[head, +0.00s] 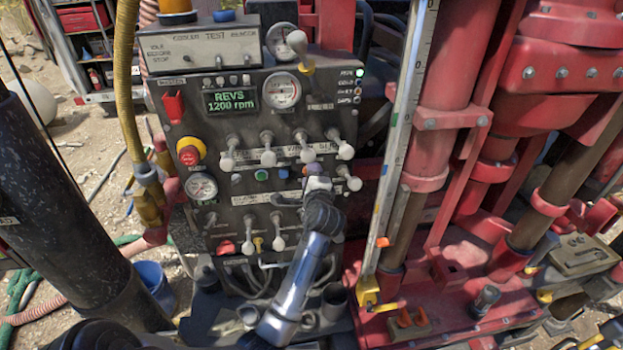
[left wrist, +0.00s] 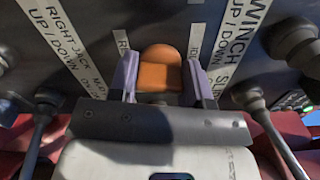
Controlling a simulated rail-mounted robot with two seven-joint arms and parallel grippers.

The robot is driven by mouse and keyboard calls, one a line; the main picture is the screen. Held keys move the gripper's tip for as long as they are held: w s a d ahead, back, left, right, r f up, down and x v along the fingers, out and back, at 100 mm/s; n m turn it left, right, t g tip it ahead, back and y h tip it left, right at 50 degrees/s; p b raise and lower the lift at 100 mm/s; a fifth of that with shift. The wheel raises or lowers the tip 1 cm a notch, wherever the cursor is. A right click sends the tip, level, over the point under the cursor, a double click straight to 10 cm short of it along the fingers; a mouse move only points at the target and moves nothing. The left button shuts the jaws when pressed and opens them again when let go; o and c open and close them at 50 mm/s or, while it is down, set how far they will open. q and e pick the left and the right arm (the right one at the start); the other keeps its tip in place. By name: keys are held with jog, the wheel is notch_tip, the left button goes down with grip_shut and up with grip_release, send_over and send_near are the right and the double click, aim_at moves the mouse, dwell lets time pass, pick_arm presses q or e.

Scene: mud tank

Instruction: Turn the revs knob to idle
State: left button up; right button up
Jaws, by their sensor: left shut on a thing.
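The control panel (head: 230,130) has a green display (head: 231,101) reading "REVS 1200 rpm". My left gripper (head: 316,182) is at the row of small knobs in the panel's lower right. In the left wrist view my left gripper (left wrist: 162,82) has its two purple-grey fingers on either side of an orange knob (left wrist: 161,62) and is shut on it. The labels beside this knob are partly covered by the fingers, so its name and pointer setting cannot be read. In the head view the gripper largely hides the knob. My right gripper is not in view.
Grey levers (head: 267,148) stand out above and below the gripper. A blue knob (head: 261,174) and a green knob (head: 283,173) are to its left. A red emergency button (head: 189,154) is at the panel's left. Red drill machinery (head: 440,150) stands close on the right.

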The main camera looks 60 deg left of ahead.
pick_arm(q)
jog(key=shift+n+b, duration=0.45)
jog(key=shift+n, duration=0.75)
jog(key=o, duration=0.9)
jog(key=shift+d, duration=0.1)
jog(key=shift+s+d, duration=0.15)
jog(key=shift+d, duration=0.15)
jog(key=shift+b+v, duration=1.75)
jog(key=shift+v, duration=4.8)
